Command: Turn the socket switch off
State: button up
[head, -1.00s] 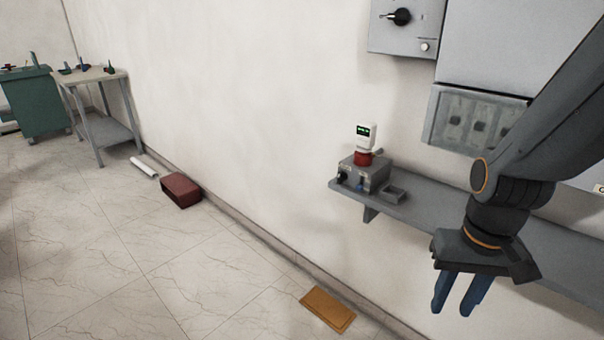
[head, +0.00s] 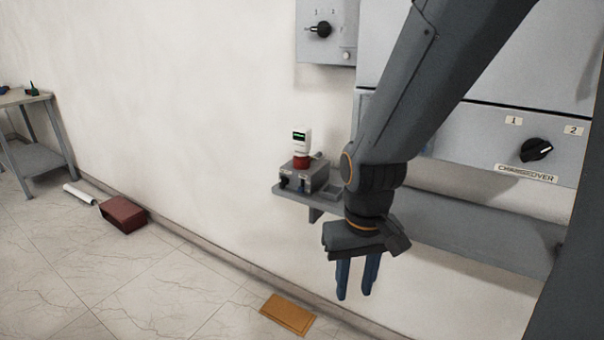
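A small grey box (head: 306,175) stands on the wall shelf (head: 300,194). I cannot tell for certain which part is the socket switch. My gripper (head: 356,292) points down, right of and nearer than the box. Its two blue fingers are apart with nothing between them.
A panel marked CHANGEOVER (head: 500,145) with a black knob (head: 536,150) is on the wall at right. A grey switch box (head: 326,32) hangs above the shelf. A brown flat piece (head: 287,314) and a dark red box (head: 123,214) lie on the floor.

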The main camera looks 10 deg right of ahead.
aim_at(283, 180)
jog(key=u, duration=1.45)
jog(key=i, duration=0.8)
jog(key=z, duration=1.7)
